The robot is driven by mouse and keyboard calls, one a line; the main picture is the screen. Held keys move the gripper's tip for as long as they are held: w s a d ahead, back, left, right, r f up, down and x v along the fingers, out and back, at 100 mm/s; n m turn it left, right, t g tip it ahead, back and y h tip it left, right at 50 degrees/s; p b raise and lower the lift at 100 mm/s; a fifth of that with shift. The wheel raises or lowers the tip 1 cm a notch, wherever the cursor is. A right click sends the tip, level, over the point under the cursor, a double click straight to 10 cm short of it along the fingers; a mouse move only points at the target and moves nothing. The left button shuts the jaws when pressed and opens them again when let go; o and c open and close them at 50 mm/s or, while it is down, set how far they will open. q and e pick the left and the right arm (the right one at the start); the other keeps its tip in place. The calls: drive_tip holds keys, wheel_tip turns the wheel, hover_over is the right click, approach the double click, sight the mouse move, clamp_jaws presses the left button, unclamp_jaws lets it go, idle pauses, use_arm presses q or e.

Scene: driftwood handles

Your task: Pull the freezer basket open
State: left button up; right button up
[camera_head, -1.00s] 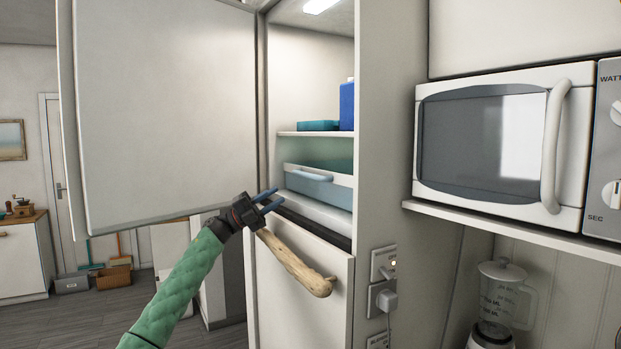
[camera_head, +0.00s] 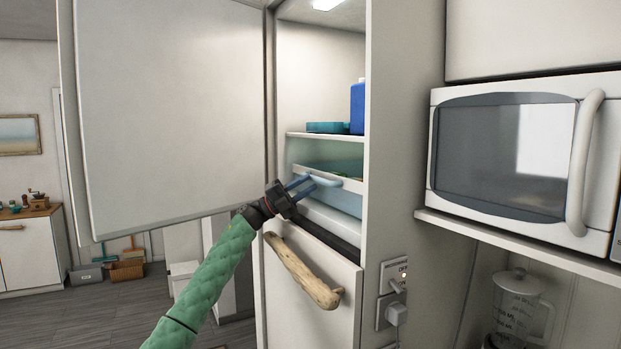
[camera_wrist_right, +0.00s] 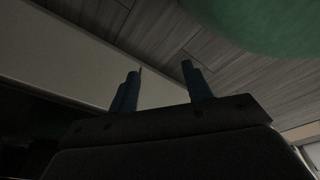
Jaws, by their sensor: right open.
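The freezer basket (camera_head: 348,186) is a pale blue see-through bin with a white rim and a light blue bar handle (camera_head: 322,180) on its front. It sits inside the open upper compartment, below a shelf. My left gripper (camera_head: 308,186) has its two blue fingers spread at the left end of the handle. I cannot tell if the handle is between the fingers or if they touch it. My right gripper (camera_wrist_right: 160,88) shows in the right wrist view, with its fingers apart and nothing between them.
The tall white door (camera_head: 170,115) stands open at the left. Below the compartment is a white front with a driftwood handle (camera_head: 303,272). A microwave (camera_head: 520,165) stands at the right, above a blender (camera_head: 520,305). A teal box (camera_head: 327,127) and blue bottle (camera_head: 357,108) are on the shelf.

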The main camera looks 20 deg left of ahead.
use_arm(q)
drive_tip(key=shift+p+x, duration=0.35)
drive_tip(key=shift+x, duration=0.65)
use_arm(e)
drive_tip(key=shift+s+d+f, duration=0.15)
drive_tip(key=shift+s, duration=0.55)
drive_tip(key=shift+s+d+f, duration=0.1)
drive_tip(key=shift+s+f, duration=0.05)
drive_tip(key=shift+s, duration=0.55)
